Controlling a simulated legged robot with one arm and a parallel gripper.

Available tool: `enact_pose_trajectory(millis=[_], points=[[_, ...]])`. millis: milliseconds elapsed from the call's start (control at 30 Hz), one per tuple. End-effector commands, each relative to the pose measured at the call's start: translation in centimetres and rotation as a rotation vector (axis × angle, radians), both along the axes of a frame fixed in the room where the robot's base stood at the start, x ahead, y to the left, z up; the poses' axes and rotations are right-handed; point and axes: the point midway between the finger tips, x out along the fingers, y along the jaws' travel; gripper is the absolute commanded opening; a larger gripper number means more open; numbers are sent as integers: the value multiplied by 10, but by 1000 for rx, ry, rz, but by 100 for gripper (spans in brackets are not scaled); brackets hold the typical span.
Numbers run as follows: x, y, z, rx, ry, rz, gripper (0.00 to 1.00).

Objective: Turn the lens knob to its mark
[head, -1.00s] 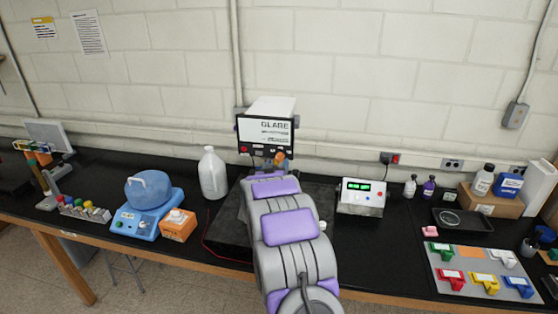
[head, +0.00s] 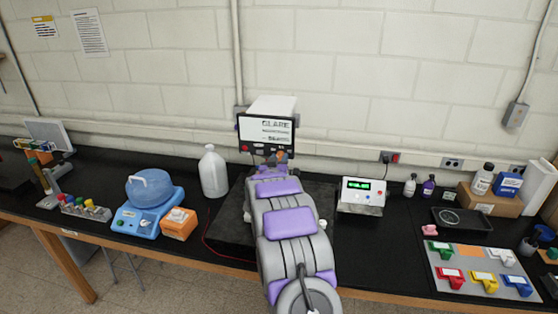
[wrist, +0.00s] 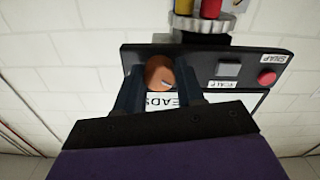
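In the wrist view, a round copper-orange knob (wrist: 159,72) with a pale pointer line sits on a dark panel (wrist: 213,68). I take it to be the lens knob; its label and mark are not readable. My gripper (wrist: 160,82) has one dark finger on each side of the knob, very close to its rim. I cannot tell whether the fingers touch it. In the head view, the instrument's screen (head: 266,130) reads GLARE with smaller lines below. My arm hides much of the space under the screen.
A knurled metal ring (wrist: 202,23) with red and yellow cylinders lies beyond the panel. A red button (wrist: 267,77) marked SNAP and a grey button (wrist: 229,69) are to the right. A white jug (head: 213,172) and a meter box (head: 362,195) flank the instrument.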

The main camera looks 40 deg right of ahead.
Motion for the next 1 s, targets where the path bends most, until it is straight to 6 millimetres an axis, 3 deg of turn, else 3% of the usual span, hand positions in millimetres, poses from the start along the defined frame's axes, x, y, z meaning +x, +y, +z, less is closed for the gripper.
enact_pose_trajectory(millis=[300,667,1000], points=[[1,0,-1,0,2,2,6],[2,0,-3,43,-49,2,6],[2,1,-6,210,-240,3,6]])
